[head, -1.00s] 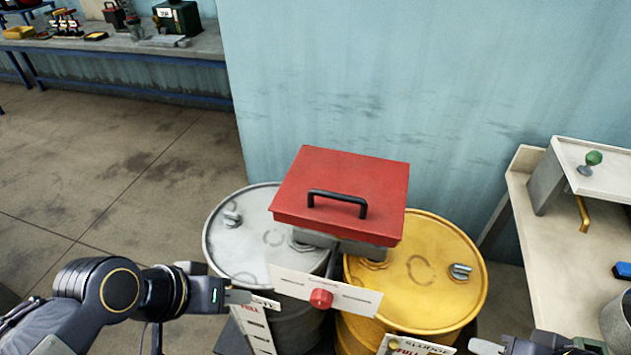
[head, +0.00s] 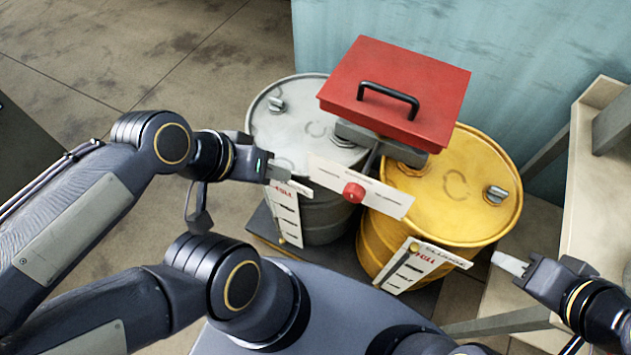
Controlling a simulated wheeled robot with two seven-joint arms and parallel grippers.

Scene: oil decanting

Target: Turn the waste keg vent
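Two drums stand side by side: a grey one (head: 318,153) and a yellow one (head: 440,212) whose card appears to read "SLUDGE". I cannot tell for sure which is the waste keg. A small metal vent fitting (head: 277,103) sits on the grey lid at its left, and another vent fitting (head: 496,195) sits on the yellow lid at its right. My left gripper (head: 285,177) is in front of the grey drum's near left side, below its lid fitting. My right gripper (head: 508,263) is at the yellow drum's near right side, apart from its fitting. Neither finger gap is clear.
A red box lid (head: 395,65) with a black handle (head: 388,92) stands above and between the drums. In front is a white plate (head: 385,197) with a red knob (head: 354,192). A level card (head: 410,268) hangs on the yellow drum. A bench (head: 600,185) stands at the right.

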